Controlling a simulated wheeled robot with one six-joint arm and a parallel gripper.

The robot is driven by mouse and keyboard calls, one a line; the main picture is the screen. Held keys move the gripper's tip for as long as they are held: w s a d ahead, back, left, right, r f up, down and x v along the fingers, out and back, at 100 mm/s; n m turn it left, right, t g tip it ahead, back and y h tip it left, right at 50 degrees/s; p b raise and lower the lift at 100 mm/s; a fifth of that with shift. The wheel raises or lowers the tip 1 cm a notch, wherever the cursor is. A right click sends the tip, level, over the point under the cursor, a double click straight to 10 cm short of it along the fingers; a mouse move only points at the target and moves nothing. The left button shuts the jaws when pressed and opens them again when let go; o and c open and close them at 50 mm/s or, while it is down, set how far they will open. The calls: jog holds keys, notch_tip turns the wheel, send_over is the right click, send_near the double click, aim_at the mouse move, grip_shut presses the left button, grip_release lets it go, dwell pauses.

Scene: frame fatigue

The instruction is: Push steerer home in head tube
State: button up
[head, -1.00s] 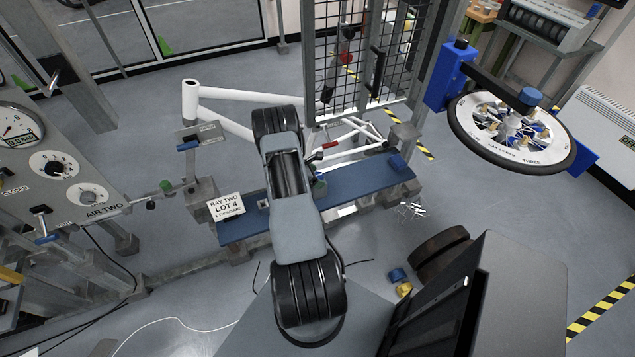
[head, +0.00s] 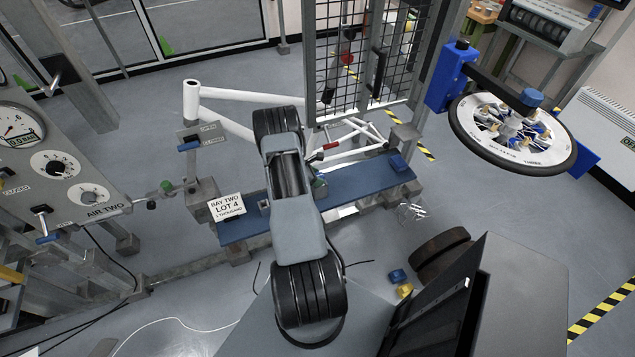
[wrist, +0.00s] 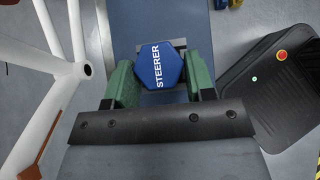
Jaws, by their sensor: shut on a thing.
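A blue hexagonal piece marked STEERER (wrist: 161,70) sits between the green jaws of my gripper (wrist: 160,84) in the wrist view. My gripper is shut on it. Its lower part is hidden under its face, so I cannot tell how deep it sits in anything. The white bicycle frame (head: 235,122) stands behind the blue bench in the head view, with its upright head tube (head: 191,101) at the left end. White tubes, one with a dark open end (wrist: 87,70), show left of my gripper in the wrist view. In the head view my arm mostly hides my gripper.
The blue bench (head: 350,184) runs beneath my arm, with a BAY TWO LOT 4 sign (head: 226,207) at its left. A mesh guard (head: 365,50) stands behind. A gauge panel (head: 50,165) is at left, a spoked wheel (head: 512,132) at right.

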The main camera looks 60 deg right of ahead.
jog(key=shift+r, duration=0.1)
jog(key=shift+r+b, duration=0.6)
jog(key=shift+r, duration=4.35)
jog(key=o, duration=0.6)
jog(key=c, duration=0.3)
